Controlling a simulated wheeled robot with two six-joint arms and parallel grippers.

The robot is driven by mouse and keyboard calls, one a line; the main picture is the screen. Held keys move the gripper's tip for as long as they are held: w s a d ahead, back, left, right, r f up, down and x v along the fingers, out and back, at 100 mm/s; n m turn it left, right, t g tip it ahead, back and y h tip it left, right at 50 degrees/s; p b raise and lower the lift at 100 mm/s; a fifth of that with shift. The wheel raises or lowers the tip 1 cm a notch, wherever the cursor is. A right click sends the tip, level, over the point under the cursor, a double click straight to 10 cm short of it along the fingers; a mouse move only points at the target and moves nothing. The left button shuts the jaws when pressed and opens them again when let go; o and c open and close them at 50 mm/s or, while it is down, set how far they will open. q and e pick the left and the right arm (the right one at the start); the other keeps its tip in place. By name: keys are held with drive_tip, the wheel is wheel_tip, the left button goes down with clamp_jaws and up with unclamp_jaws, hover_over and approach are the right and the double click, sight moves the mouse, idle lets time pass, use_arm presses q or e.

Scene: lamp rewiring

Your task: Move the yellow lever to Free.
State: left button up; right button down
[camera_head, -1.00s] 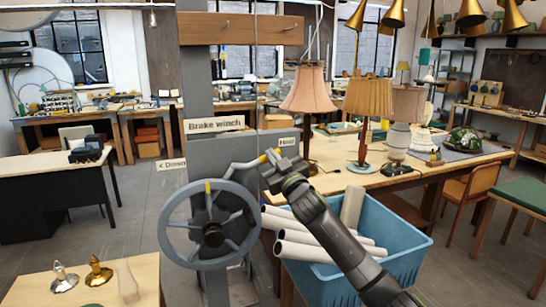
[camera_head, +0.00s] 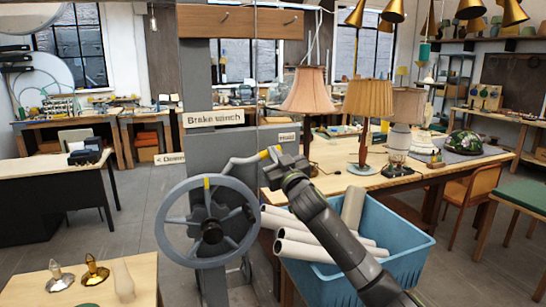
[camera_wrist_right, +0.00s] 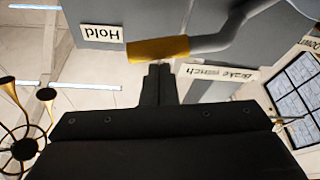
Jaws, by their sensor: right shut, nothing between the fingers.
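The lever is a bent grey rod with a yellow grip (camera_head: 268,154) on the brake winch, just above and right of the grey handwheel (camera_head: 207,222). Its yellow end is near the "Hold" label (camera_head: 287,137). My right gripper (camera_head: 275,160) is at the yellow end. In the right wrist view the yellow grip (camera_wrist_right: 158,50) lies just beyond the shut fingertips (camera_wrist_right: 158,70), with nothing between them. I cannot tell whether they touch it. The "Hold" label (camera_wrist_right: 102,33) shows beside the grip there. A "Free" label is not readable. My left gripper is not in view.
A "Brake winch" sign (camera_head: 214,118) and a "Down" sign (camera_head: 170,159) are on or near the grey post. A blue crate (camera_head: 405,260) with pale tubes stands below my right arm. A table with several lamps (camera_head: 375,180) is behind it.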

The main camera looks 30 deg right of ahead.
wheel_tip(320, 180, down, 6)
drive_tip(key=m+g+h+b, duration=0.1)
drive_tip(key=m+h+b, duration=0.2)
drive_tip(key=m+b, duration=0.5)
drive_tip(key=shift+d+h+b, duration=0.2)
drive_tip(key=shift+h+b, duration=0.1)
drive_tip(key=shift+b, duration=2.7)
drive_tip(key=shift+f, duration=0.15)
